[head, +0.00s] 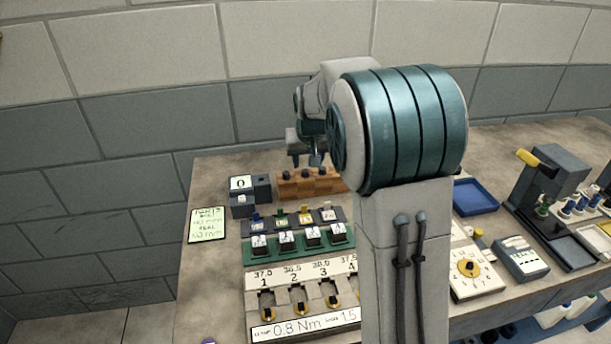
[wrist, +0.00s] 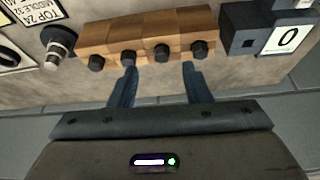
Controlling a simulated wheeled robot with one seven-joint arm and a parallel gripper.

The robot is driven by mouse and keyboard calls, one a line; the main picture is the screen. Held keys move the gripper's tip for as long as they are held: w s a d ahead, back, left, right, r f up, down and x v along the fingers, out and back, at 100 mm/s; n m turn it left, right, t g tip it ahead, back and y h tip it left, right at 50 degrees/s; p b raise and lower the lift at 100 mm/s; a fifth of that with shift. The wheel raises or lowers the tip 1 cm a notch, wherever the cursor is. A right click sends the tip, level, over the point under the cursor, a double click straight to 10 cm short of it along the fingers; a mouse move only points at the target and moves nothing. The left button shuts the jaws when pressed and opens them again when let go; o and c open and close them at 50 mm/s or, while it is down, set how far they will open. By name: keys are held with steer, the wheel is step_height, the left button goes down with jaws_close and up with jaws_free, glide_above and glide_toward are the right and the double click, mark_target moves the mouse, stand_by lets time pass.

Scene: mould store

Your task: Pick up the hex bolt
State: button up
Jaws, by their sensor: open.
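A checkered wooden block (wrist: 150,30) holds a row of several small dark heads that look like bolts; I cannot tell for sure which is the hex bolt. One dark head (wrist: 162,52) sits between my fingers' line, a little beyond the tips, in the wrist view. My gripper (wrist: 159,72) is open and empty, its two blue fingers apart, with another dark head (wrist: 128,56) close to the left fingertip. In the head view my gripper (head: 307,160) is just above the wooden block (head: 310,190), whose right end is hidden by my arm.
A dark stepped object (wrist: 60,42) stands left of the block in the wrist view. A grey box with a "0" display (head: 241,183) is beside the block. A green rack (head: 298,250) and a numbered panel (head: 300,270) lie in front. A blue tray (head: 475,196) is to the right.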

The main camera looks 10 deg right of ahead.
steer(key=x, duration=0.4)
steer(key=shift+w+a+f, duration=0.1)
steer(key=shift+a+f, duration=0.05)
steer(key=shift+f, duration=0.1)
steer(key=shift+c, duration=0.3)
jaws_close()
steer(key=shift+r, duration=0.1)
step_height(320, 180, up, 27)
steer(key=p, duration=0.2)
step_height(320, 180, up, 8)
steer(key=p, duration=0.8)
glide_above(305, 171)
steer(key=shift+s+r, duration=0.2)
steer(key=shift+s, duration=0.25)
